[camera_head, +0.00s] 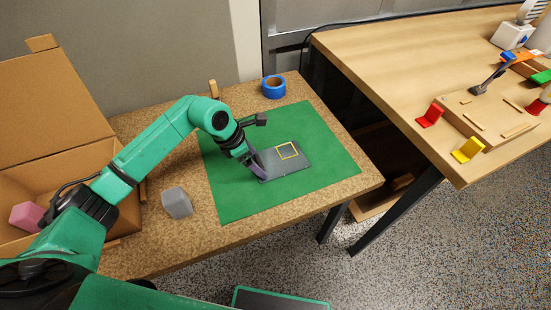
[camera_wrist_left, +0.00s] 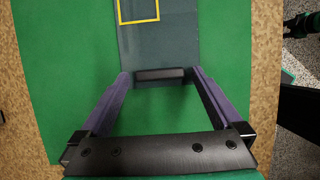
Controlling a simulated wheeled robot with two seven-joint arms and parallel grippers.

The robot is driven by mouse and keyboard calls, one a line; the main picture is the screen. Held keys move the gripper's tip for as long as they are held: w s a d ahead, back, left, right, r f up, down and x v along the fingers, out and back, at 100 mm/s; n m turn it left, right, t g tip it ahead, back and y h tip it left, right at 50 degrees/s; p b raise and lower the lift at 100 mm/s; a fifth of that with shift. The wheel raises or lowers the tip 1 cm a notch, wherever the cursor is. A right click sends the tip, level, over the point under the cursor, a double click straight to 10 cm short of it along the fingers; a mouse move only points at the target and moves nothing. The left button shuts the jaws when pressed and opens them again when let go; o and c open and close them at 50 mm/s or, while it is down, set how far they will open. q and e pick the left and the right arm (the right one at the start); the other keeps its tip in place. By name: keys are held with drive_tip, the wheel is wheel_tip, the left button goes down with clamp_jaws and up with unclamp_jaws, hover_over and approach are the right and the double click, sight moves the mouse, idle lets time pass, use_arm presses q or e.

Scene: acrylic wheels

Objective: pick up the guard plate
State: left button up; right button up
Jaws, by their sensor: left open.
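The guard plate is a flat, dark grey, see-through-looking plate (camera_head: 291,166) with a yellow square outline, lying on the green mat (camera_head: 232,201). It also shows in the left wrist view (camera_wrist_left: 157,45), running up from the fingertips to the top edge. My left gripper (camera_head: 254,163) is open at the plate's left end. In the left wrist view my left gripper (camera_wrist_left: 160,80) has its two purple-lined fingers spread on either side of a short dark bar (camera_wrist_left: 160,74) at the plate's near end. I cannot tell whether the fingers touch it. My right gripper is not in view.
A blue tape roll (camera_head: 273,87) stands behind the mat. A grey block (camera_head: 177,202) stands left of the mat, and an open cardboard box (camera_head: 68,155) is at the far left. A wooden workbench (camera_head: 400,75) with coloured parts stands on the right, across a gap.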

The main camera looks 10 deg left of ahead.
use_arm(q)
drive_tip(key=shift+r, duration=0.1)
drive_tip(key=c, duration=1.4)
